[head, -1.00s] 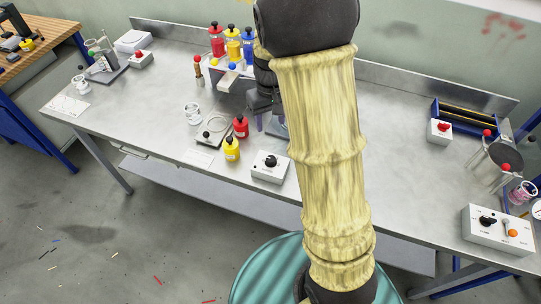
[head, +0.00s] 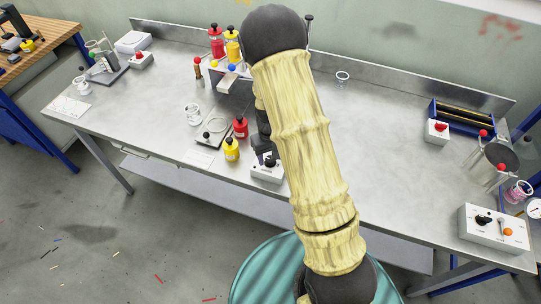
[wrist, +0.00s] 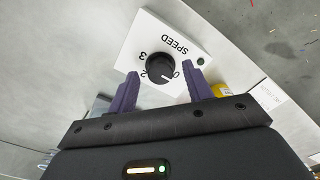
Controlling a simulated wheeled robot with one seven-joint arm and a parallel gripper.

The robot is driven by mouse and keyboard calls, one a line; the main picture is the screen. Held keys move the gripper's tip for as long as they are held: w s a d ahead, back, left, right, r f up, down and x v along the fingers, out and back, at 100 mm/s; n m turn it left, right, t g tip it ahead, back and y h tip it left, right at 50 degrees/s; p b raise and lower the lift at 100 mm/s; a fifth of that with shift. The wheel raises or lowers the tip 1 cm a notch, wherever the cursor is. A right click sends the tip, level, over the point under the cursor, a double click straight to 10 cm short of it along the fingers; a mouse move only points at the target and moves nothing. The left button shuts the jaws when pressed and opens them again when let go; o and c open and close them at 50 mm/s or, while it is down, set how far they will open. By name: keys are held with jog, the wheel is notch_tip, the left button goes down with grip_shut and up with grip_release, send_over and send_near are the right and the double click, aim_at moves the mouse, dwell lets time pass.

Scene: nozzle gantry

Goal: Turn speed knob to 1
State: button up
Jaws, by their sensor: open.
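The speed box is a white box (head: 264,174) near the table's front edge. In the wrist view its white top (wrist: 160,32) reads SPEED, upside down. Its round black knob (wrist: 160,70) has a white pointer line that appears to be toward the 0 mark. Marks 2 and 3 show on the other side; I cannot make out the 1. My gripper (wrist: 160,84) is open, its two purple fingers on either side of the near part of the knob. I cannot tell whether they touch it. In the head view my gripper (head: 264,150) is over the box, partly covering the knob.
A yellow bottle (head: 232,150) and a red bottle (head: 240,127) stand just left of the speed box. Another white box with knobs (head: 493,229) is at the right end. The table middle, right of my arm, is clear.

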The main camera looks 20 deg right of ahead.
jog(key=shift+f, duration=0.55)
jog(key=shift+c, duration=0.2)
jog(key=c, duration=0.9)
jog(key=shift+m, duration=0.3)
jog(key=m, duration=0.5)
jog(key=shift+r+p, duration=0.1)
jog(key=shift+p, duration=0.2)
jog(key=m+p, duration=0.1)
jog(key=m, duration=0.5)
